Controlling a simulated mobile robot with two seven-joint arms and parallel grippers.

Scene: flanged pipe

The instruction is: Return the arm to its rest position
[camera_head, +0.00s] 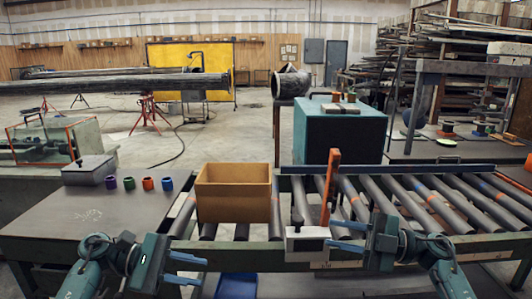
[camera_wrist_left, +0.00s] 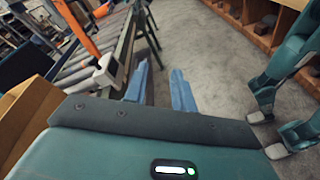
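My left gripper (camera_head: 196,269) is low at the front left of the head view, its blue fingers apart with nothing between them. The left wrist view also shows its two fingers (camera_wrist_left: 160,88) spread over bare floor. My right gripper (camera_head: 341,236) is at the front, right of centre, in front of the roller conveyor; its two fingers point left, spaced apart, and appear empty. A teal arm and gripper, mine, also show at the right of the left wrist view (camera_wrist_left: 274,124).
An open cardboard box (camera_head: 233,195) stands on the roller conveyor (camera_head: 440,201). An orange upright lever on a grey-white block (camera_head: 307,239) is close to my right fingers. Several coloured cups and a grey lidded box (camera_head: 89,171) are on the left table (camera_head: 80,215). A blue bin (camera_head: 237,286) is below.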

